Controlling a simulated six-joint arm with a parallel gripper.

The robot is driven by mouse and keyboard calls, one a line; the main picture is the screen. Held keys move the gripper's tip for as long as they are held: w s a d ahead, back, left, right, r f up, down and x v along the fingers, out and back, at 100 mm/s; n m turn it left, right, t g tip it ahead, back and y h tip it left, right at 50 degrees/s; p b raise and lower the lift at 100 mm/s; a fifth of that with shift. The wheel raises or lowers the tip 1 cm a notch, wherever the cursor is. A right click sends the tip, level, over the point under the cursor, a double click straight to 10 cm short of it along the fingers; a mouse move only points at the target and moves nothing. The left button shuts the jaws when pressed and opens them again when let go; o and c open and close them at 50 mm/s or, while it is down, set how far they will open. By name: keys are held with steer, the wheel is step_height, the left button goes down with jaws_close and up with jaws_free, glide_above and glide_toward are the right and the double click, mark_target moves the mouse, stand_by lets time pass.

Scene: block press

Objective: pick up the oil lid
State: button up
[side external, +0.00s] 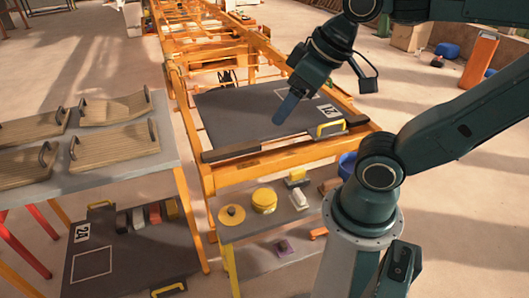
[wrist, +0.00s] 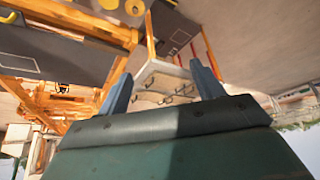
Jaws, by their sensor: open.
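A flat yellow round lid (side external: 232,215) with a small dark knob lies on the grey side table, at its left end. It looks like the oil lid. A thicker round yellow tin (side external: 264,200) stands just right of it. At the top edge of the wrist view are two yellow round shapes, partly cut off; I cannot tell which is the lid. My gripper (side external: 288,107) is high above the dark plate on the orange frame, well behind and above the lid. In the wrist view my gripper (wrist: 162,78) has its two blue fingers wide apart with nothing between them.
The orange frame (side external: 275,160) bears a dark plate (side external: 240,110) with a yellow handle. The grey side table (side external: 250,228) also holds a brush-like block and small pieces. A left table (side external: 90,180) carries wooden boards with handles. Open air surrounds my gripper.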

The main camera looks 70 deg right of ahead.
steer(key=c, duration=0.3)
steer(key=shift+w, duration=0.1)
steer(key=w+d+f+m+g, duration=0.25)
steer(key=w+f+m, duration=0.3)
steer(key=w, duration=0.45)
steer(key=w+d+f+m+g, duration=0.1)
steer(key=w+d+f+m, duration=0.4)
steer(key=w, duration=0.4)
steer(key=w+d+f+m, duration=0.1)
steer(key=d+f+m, duration=0.1)
steer(key=f, duration=0.8)
steer(key=w+d+f+m+g+y, duration=0.1)
steer(key=d+f+m, duration=0.1)
steer(key=f, duration=0.7)
steer(key=w+d+f+m+g, duration=0.1)
steer(key=w+d+f+m, duration=0.1)
steer(key=f, duration=0.8)
steer(key=shift+d+f+m+y, duration=0.2)
steer(key=shift+f+m+y, duration=0.2)
steer(key=shift+m, duration=0.35)
